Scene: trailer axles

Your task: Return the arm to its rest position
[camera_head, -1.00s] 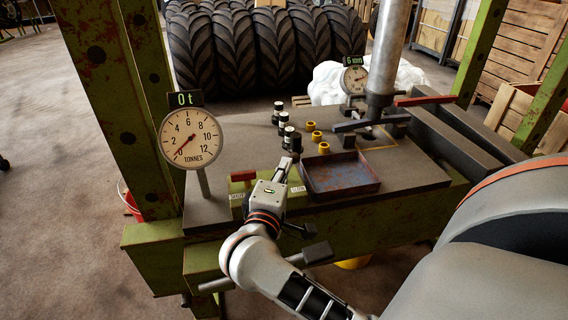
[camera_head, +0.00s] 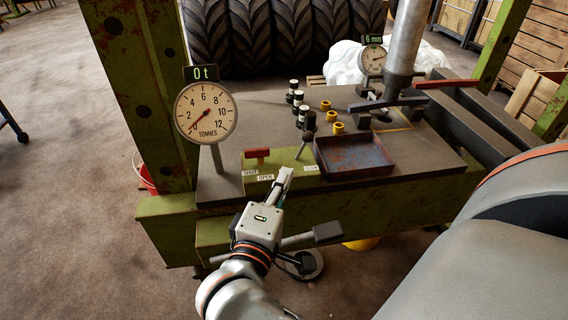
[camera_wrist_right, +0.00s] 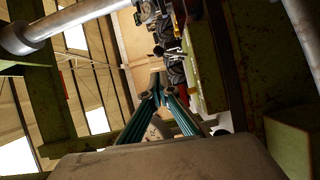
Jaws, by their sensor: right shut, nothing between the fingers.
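My right gripper (camera_head: 284,174) is shut and empty, in front of the bench's front edge in the head view. Its closed fingers (camera_wrist_right: 157,92) point away from the camera in the right wrist view. Just beyond the tips is a small upright lever with a black knob (camera_head: 309,121), apart from the fingers in the picture. A red-handled valve (camera_head: 257,153) with small labels is to the left of the tips. My left gripper is not in view.
A rusty tray (camera_head: 353,153), yellow bushes (camera_head: 331,116) and black-and-white cylinders (camera_head: 298,97) are on the bench. A grey bar with a dark end (camera_head: 327,232) juts out near my wrist. Open floor is at left.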

